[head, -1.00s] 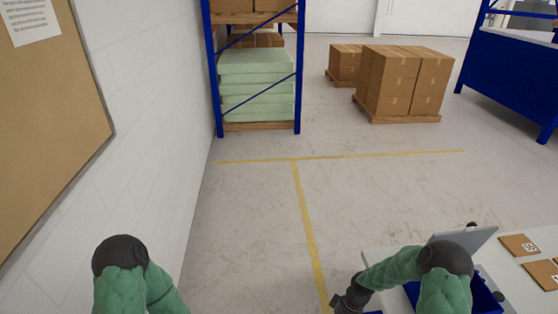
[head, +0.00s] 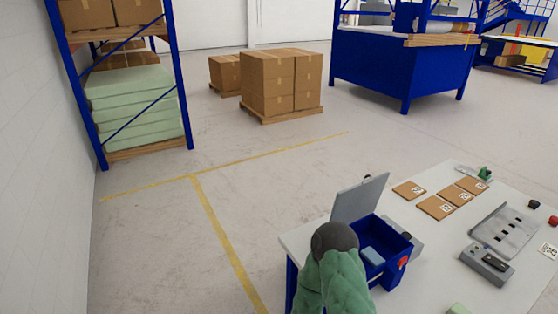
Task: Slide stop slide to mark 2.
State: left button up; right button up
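The white-topped table (head: 420,220) is at the lower right. A grey block with a dark raised piece (head: 487,264) lies on it near the right side, and behind it is a grey plate with several dark slots (head: 506,230). I cannot tell which part is the slide stop, and no mark 2 is readable. Neither of my grippers shows.
A blue bin (head: 402,247) with a light block inside stands beside a tilted grey panel (head: 360,199). Several flat brown cardboard pieces (head: 436,207) lie behind. A black knob (head: 534,204) and a red knob (head: 553,221) are at right. Floor left of the table is clear.

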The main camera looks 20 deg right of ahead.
aim_at(484, 173)
jog(key=z, duration=1.15)
jog(key=i+j+z, duration=0.15)
jog(key=j+z, duration=0.25)
jog(key=i+j+z, duration=0.15)
jog(key=z, duration=0.25)
jog(key=i+j+z, duration=0.1)
jog(key=j+z, duration=1.1)
jog(key=k+j+z, duration=0.2)
jog(key=j, duration=1.7)
jog(key=i, duration=0.25)
jog(key=k+l+z, duration=0.1)
jog(key=l+z, duration=0.4)
jog(key=l, duration=0.25)
jog(key=k, duration=0.05)
